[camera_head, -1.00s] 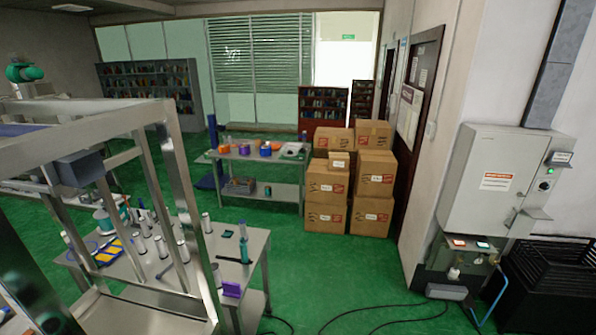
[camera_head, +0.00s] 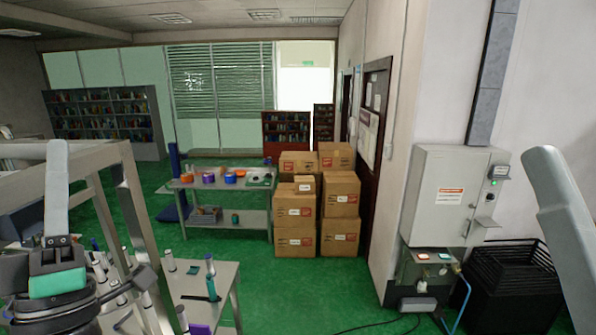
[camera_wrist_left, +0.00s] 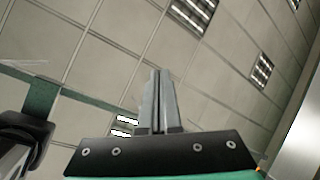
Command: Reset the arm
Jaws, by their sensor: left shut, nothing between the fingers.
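My left gripper (camera_head: 59,150) is at the left of the head view, raised in front of the metal frame, with its fingers pointing up. In the left wrist view its two fingers (camera_wrist_left: 159,76) are pressed together, with nothing between them. A pale grey link of my right arm (camera_head: 562,240) stands at the right edge of the head view. My right gripper is out of the picture.
A metal frame (camera_head: 125,172) stands close at the left, by a steel table (camera_head: 206,284) with several small tubes. Stacked cardboard boxes (camera_head: 296,205) and a second table (camera_head: 248,188) are farther back. A grey wall cabinet (camera_head: 446,215) is at right. Green floor (camera_head: 300,290) is open in the middle.

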